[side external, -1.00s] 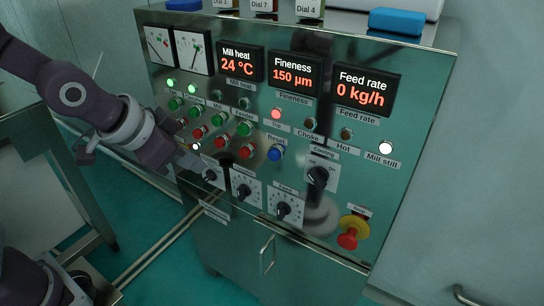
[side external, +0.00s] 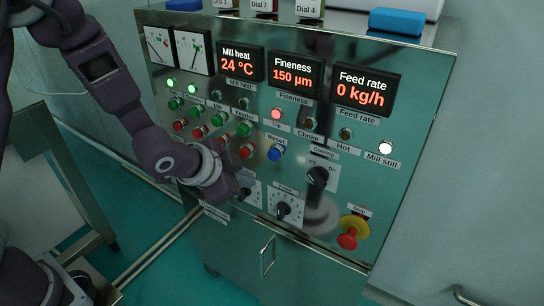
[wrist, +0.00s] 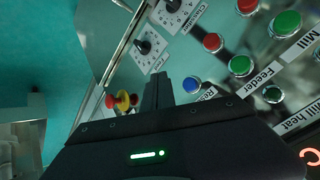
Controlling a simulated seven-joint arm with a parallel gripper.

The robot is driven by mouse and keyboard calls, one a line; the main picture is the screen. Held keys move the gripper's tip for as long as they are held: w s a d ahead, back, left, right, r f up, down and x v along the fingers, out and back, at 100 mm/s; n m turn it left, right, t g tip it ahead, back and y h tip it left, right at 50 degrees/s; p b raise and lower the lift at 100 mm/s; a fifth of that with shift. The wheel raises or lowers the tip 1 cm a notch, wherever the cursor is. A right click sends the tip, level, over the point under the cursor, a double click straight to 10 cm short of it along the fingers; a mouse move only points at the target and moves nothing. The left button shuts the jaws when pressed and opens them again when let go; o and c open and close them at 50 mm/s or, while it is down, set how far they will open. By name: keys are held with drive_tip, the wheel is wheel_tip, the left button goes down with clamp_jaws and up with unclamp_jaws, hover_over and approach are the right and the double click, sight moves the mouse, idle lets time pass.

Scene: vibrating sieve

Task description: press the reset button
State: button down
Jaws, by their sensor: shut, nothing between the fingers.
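The blue reset button (side external: 276,153) sits on the steel panel, below and beside its "Reset" label. It also shows in the wrist view (wrist: 192,85), just right of my shut fingers. My gripper (side external: 243,181) is in front of the panel, lower left of the button in the side view, and apart from it in the picture. In the wrist view my gripper (wrist: 158,88) has its fingers together with nothing between them. The gap between fingertips and panel is hard to judge.
Red buttons (side external: 247,151) and green buttons (side external: 244,129) lie left of the reset button. A black cooling knob (side external: 317,177) is right of it, a dial (side external: 284,209) below. A red emergency stop (side external: 348,240) sits lower right. A red lamp (side external: 277,114) is lit above.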

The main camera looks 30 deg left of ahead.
drive_tip(key=w, duration=0.6)
drive_tip(key=shift+w, duration=0.15)
drive_tip(key=shift+w, duration=0.1)
idle(1.7)
drive_tip(key=shift+w, duration=0.35)
drive_tip(key=shift+w, duration=0.5)
idle(0.6)
drive_tip(key=shift+s, duration=0.95)
drive_tip(key=shift+s, duration=2.5)
